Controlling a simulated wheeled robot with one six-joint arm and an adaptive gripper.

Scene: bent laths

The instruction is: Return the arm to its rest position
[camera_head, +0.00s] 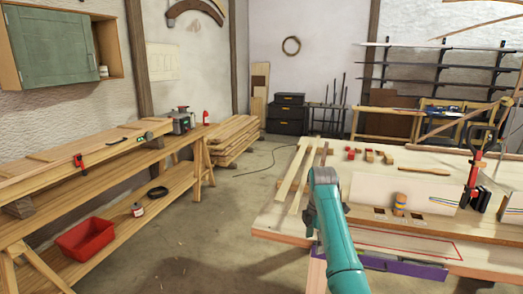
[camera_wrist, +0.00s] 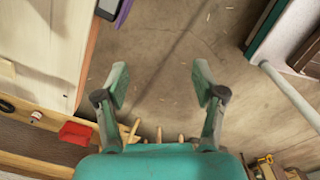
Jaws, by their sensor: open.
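My gripper (camera_wrist: 160,82) shows in the wrist view with its two fingers spread wide apart. Nothing is between them; only the bare concrete floor (camera_wrist: 160,50) shows there, below. My teal arm (camera_head: 335,235) rises from the bottom of the head view, in front of the left end of the right-hand workbench (camera_head: 275,222). My fingers cannot be made out in the head view.
The workbench bears light laths (camera_head: 298,185), a pale board (camera_head: 385,190) and a red-handled clamp (camera_head: 478,165). A long bench (camera_head: 95,215) with a red bin (camera_head: 85,238) stands at left. The floor between the benches (camera_head: 215,235) is clear.

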